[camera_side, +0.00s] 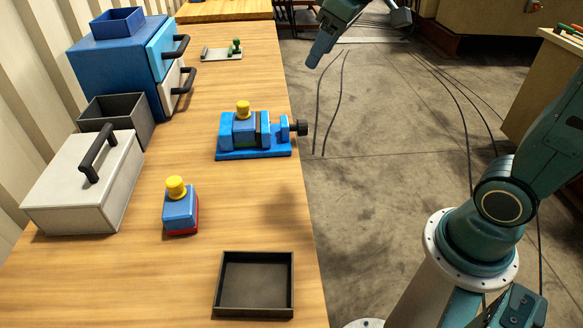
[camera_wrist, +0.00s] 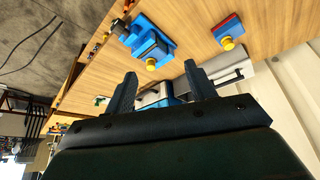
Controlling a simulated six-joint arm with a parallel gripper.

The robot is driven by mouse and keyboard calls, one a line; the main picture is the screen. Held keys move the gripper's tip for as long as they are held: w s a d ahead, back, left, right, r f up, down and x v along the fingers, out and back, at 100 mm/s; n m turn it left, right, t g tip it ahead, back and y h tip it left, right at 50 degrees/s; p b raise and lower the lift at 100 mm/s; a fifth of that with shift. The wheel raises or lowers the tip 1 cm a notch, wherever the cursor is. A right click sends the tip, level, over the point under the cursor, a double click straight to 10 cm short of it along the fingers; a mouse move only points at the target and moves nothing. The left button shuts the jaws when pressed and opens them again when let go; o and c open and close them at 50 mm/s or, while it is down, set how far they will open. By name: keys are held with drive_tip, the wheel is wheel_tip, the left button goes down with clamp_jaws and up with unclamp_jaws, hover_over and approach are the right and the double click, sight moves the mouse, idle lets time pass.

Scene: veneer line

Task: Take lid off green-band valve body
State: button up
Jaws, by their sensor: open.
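A blue valve body (camera_side: 244,130) with a yellow knob on its lid (camera_side: 243,109) stands upright in a blue vise (camera_side: 253,154). A dark greenish strip shows beside it, but the jaws hide most of its lower part. A second blue valve body (camera_side: 181,212) with a red band at its base and a yellow-knobbed lid (camera_side: 176,187) stands free on the bench. The wrist view shows the vise (camera_wrist: 150,40) and the red-band body (camera_wrist: 227,30) beyond my fingers. My gripper (camera_wrist: 158,82) is open and empty, high and away from both bodies.
An empty black tray (camera_side: 253,312) lies at the bench's near edge. A grey toolbox (camera_side: 110,190), a dark open bin (camera_side: 133,125) and a blue drawer cabinet (camera_side: 110,70) line the left side. A small plate with a green part (camera_side: 222,54) lies farther back. Bench between is clear.

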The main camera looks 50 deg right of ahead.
drive_tip(key=w+d+f+n, duration=0.1)
drive_tip(key=w+f, duration=0.1)
drive_tip(key=w, duration=0.4)
drive_tip(key=w+d+f+n, duration=0.1)
drive_tip(key=w+f, duration=0.2)
drive_tip(key=w, duration=0.4)
drive_tip(key=w+d+f+n+g+y, duration=0.1)
drive_tip(key=w+f, duration=0.2)
drive_tip(key=w, duration=0.3)
drive_tip(key=shift+w+d+f, duration=0.15)
drive_tip(key=shift+w+f, duration=0.1)
drive_tip(key=shift+w, duration=0.05)
hover_over(243, 103)
drive_tip(key=s, duration=0.2)
drive_tip(key=f, duration=0.4)
drive_tip(key=d+f, duration=0.1)
drive_tip(key=f, duration=0.2)
drive_tip(key=shift+f, duration=0.1)
drive_tip(key=shift+w+a+f, duration=0.1)
drive_tip(key=shift+f, duration=0.25)
drive_tip(key=shift+x, duration=2.6)
drive_tip(key=shift+w, duration=0.1)
drive_tip(key=shift+c, duration=0.4)
